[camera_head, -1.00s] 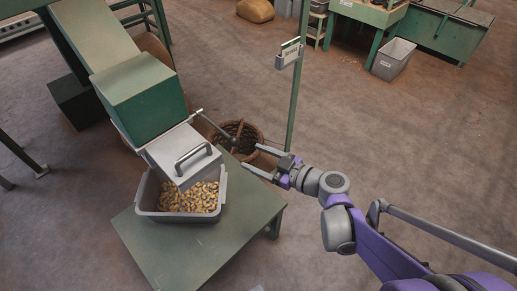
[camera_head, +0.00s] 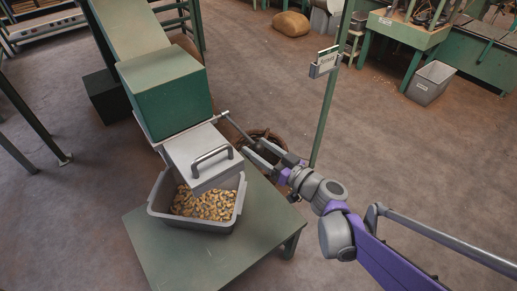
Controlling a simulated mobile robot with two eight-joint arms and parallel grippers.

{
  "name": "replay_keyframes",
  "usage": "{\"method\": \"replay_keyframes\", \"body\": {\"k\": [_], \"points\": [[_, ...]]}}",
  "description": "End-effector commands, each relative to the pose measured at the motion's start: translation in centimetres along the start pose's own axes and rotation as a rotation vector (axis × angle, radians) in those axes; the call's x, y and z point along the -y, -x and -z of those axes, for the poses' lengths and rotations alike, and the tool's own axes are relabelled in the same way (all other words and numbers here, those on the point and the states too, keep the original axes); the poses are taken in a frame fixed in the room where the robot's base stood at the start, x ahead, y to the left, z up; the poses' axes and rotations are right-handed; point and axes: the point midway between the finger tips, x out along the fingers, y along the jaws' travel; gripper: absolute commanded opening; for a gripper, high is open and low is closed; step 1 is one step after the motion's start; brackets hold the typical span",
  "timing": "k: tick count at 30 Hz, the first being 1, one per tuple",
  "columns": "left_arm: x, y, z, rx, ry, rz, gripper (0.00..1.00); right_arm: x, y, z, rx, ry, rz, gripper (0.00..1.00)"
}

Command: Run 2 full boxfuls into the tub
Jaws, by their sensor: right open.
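A grey tub (camera_head: 192,225) stands on the green table, with a layer of tan nuts (camera_head: 203,205) in it. Above its back part is the metal measuring box (camera_head: 185,150) with a dark handle, under the green hopper (camera_head: 166,92). A lever rod (camera_head: 233,123) sticks out to the right from the box's top edge. My right gripper (camera_head: 252,149) is open, its fingers pointing left at the lever's outer end. Whether the fingers touch the lever or stand around it I cannot tell. My left gripper is out of view.
A brown wicker basket (camera_head: 269,133) is on the floor behind the gripper. The green table (camera_head: 215,255) is bare in front of the tub. A grey bin (camera_head: 430,83) stands far right.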

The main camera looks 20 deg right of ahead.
Motion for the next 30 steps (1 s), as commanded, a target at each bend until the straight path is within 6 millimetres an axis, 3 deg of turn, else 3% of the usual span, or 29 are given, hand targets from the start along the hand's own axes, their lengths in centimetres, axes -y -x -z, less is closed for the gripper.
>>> {"method": "replay_keyframes", "body": {"k": [10,21,30], "points": [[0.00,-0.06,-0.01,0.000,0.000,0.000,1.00,0.03,-0.40,0.02,0.000,0.000,0.000,0.69],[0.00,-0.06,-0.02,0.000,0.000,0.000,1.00,0.02,-0.38,0.01,0.000,0.001,0.000,0.02],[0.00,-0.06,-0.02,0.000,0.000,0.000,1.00,0.02,-0.37,0.00,0.001,0.001,0.000,0.00]]}}
